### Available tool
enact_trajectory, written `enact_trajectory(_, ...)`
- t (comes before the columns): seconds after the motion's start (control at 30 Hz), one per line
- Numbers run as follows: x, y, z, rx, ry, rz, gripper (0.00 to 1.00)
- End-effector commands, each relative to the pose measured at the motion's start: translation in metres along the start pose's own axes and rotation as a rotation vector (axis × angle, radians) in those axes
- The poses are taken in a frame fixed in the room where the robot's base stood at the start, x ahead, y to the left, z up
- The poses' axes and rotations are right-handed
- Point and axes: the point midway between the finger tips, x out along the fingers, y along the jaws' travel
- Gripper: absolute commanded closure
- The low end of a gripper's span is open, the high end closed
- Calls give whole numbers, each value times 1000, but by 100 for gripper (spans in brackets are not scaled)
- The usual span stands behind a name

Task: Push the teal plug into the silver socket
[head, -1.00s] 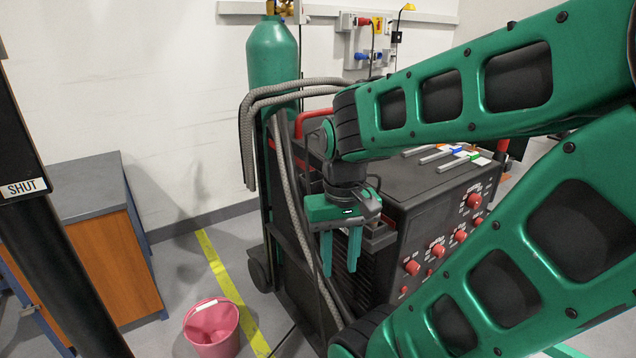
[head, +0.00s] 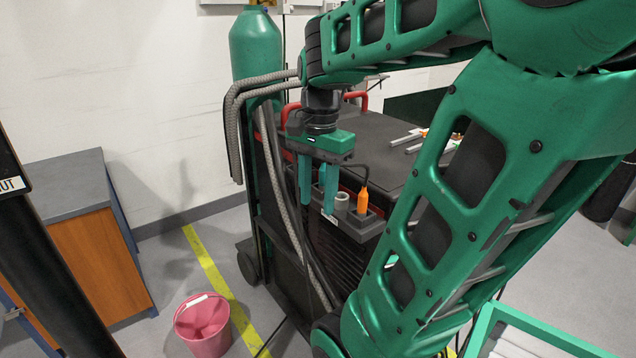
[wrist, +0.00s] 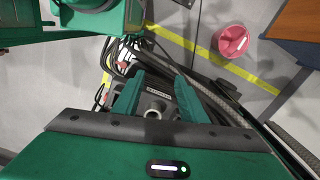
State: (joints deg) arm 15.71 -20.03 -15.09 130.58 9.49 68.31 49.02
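My gripper (head: 316,188) hangs fingers-down beside the dark machine, above its side rack. In the wrist view its two teal fingers (wrist: 157,98) are spread apart, with nothing seen held between them. The silver socket, a pale ring-shaped cylinder (head: 342,201), stands in the rack just right of the fingers in the head view. In the wrist view the ring (wrist: 152,114) shows below, in the gap between the fingers. I cannot pick out a teal plug in either view.
An orange plug (head: 363,201) with a black cable stands beside the ring. Grey hoses and a green gas cylinder (head: 256,48) are close on the left. A pink bucket (head: 203,322) stands on the floor. Several levers lie on the machine's dark top (head: 383,140).

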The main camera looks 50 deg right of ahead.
Motion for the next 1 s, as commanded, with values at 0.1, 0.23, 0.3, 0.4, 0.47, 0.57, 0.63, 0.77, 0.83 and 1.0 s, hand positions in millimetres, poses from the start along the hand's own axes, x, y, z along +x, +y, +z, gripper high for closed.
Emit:
enact_trajectory(0.1, -22, -19, -22, 297, 1, -2, 62)
enact_trajectory(0.23, -44, -36, -45, 631, 4, -2, 62)
enact_trajectory(0.3, -56, -45, -58, 810, 6, -3, 62)
enact_trajectory(0.4, -72, -56, -74, 1051, 10, -5, 62)
enact_trajectory(0.47, -80, -62, -83, 1180, 13, -6, 62)
enact_trajectory(0.57, -91, -69, -95, 1359, 17, -9, 62)
enact_trajectory(0.63, -97, -72, -101, 1453, 19, -10, 62)
enact_trajectory(0.77, -102, -76, -108, 1557, 22, -12, 62)
enact_trajectory(0.83, -99, -76, -109, 1580, 22, -11, 62)
enact_trajectory(1.0, -76, -76, -109, 1587, 22, -10, 62)
